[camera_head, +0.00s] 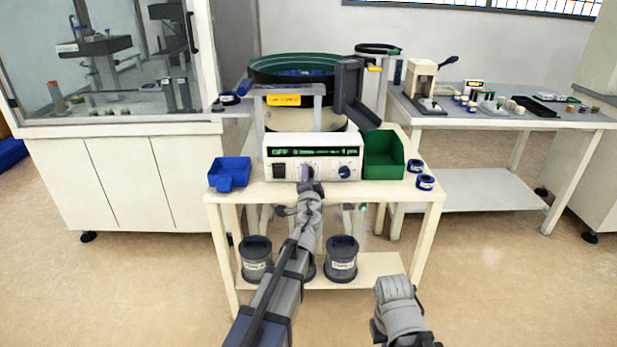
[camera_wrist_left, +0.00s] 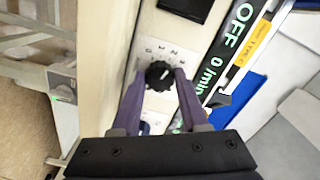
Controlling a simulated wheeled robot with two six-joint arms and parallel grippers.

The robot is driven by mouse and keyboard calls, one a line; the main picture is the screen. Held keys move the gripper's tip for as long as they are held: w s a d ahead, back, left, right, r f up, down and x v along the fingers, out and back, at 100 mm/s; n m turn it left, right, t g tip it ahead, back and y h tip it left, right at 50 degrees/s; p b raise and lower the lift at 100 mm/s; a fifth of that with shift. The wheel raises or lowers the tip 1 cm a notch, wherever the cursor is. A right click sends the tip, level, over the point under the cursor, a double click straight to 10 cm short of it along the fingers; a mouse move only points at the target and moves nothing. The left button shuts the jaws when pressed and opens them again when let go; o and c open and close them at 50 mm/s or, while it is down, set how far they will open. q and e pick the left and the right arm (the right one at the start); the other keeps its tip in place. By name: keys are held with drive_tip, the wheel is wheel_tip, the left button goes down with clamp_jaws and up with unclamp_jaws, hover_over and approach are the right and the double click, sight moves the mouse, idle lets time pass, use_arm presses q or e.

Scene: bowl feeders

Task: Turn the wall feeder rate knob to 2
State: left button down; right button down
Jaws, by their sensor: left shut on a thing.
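The wall feeder's white control box (camera_head: 268,160) stands at the front of the cream table, with a green display reading OFF. Its black rate knob (camera_wrist_left: 158,75) sits between the two purple fingers of my left gripper (camera_head: 307,176). The left gripper is shut on the knob. Small printed marks lie around the knob; I cannot read its setting surely. The display (camera_wrist_left: 222,50) in the left wrist view reads OFF and 0 /min. In the head view my fingers hide the knob. My right arm shows at the lower right, but its fingers are not visible.
A black switch (camera_head: 279,171) and a blue knob (camera_head: 345,171) flank the gripped knob. A blue bin (camera_head: 229,172) and a green bin (camera_head: 384,172) stand at either side. The green-rimmed bowl feeder (camera_head: 262,72) is behind. Grey pots (camera_head: 341,259) stand on the lower shelf.

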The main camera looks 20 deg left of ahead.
use_arm(q)
drive_tip(key=shift+c, duration=2.1)
unclamp_jaws()
drive_tip(key=v, duration=0.8)
